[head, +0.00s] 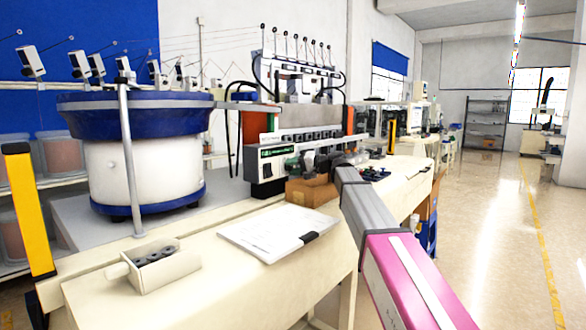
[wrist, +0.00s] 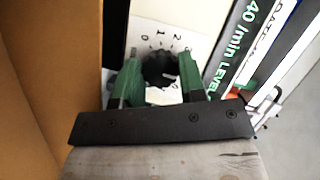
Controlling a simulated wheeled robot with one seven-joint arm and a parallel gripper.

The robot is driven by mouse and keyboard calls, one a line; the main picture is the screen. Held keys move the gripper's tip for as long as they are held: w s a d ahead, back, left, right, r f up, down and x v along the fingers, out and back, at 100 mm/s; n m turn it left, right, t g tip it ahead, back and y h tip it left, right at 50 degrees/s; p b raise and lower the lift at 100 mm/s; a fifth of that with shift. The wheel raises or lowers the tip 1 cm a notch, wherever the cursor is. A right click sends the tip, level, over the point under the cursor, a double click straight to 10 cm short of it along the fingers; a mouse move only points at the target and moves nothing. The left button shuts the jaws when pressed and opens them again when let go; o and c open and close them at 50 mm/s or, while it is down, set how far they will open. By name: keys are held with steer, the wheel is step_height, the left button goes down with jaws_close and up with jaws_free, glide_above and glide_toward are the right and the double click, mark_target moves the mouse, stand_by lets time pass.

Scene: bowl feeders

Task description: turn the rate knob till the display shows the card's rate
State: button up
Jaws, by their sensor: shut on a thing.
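The black rate knob (wrist: 160,64) sits on a white dial face with printed numbers, of which 0, 1 and 2 are readable, in the wrist view. My gripper (wrist: 158,80) has its green fingers on either side of the knob and is shut on it. In the head view my gripper (head: 306,163) is at the front of the feeder's control box. A green display strip (wrist: 240,42) beside the dial reads "40 /min LEVEL"; it is a small green panel (head: 280,150) in the head view, its text too small there. I cannot make out a rate on any card.
A brown cardboard box (head: 312,191) stands just below the gripper, its side close at left in the wrist view. A clipboard with paper (head: 268,232) and a beige tray with dark parts (head: 150,266) lie on the bench. The blue-rimmed bowl feeder (head: 140,150) stands at left.

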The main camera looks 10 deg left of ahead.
steer(key=o, duration=0.6)
steer(key=shift+o, duration=0.2)
steer(key=shift+d, duration=0.15)
steer(key=v, duration=1)
steer(key=shift+d, duration=0.3)
steer(key=shift+s+d, duration=0.1)
